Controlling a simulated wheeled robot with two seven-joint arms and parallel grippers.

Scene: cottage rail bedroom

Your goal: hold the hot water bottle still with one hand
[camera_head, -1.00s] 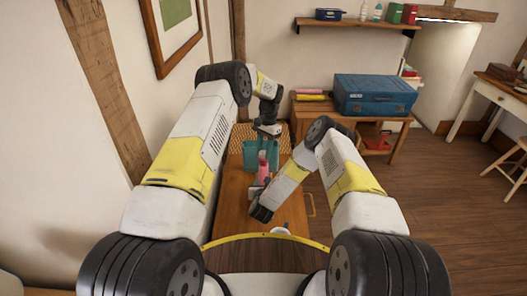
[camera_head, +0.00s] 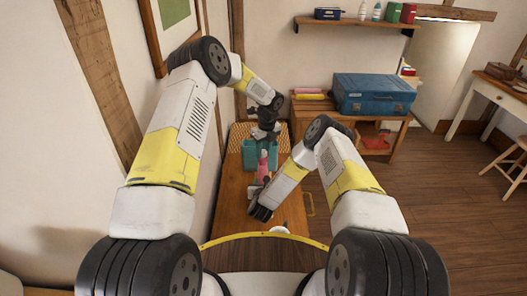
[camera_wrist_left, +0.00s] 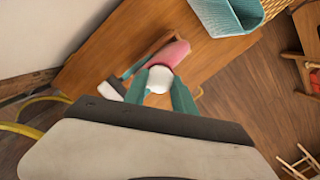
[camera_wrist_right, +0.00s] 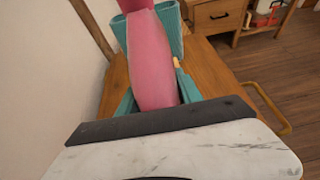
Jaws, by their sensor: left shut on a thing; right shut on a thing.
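The pink hot water bottle (camera_head: 264,168) stands over the wooden table top, in front of a teal basket. My right gripper (camera_wrist_right: 157,95) is shut on the hot water bottle (camera_wrist_right: 152,62), with one teal finger on each side of it. My left gripper (camera_wrist_left: 160,82) is above the bottle and shut on a round white stopper (camera_wrist_left: 159,80). The bottle's pink body (camera_wrist_left: 172,54) shows just beyond the stopper. I cannot tell whether the stopper still touches the bottle's neck. The head view hides most of the right gripper's grip.
The teal basket (camera_head: 248,155) stands behind the bottle on the narrow wooden table (camera_head: 232,205). A wall lies close on the left. A blue case (camera_head: 374,95) rests on a wooden cabinet to the right. Open floor lies right of the table.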

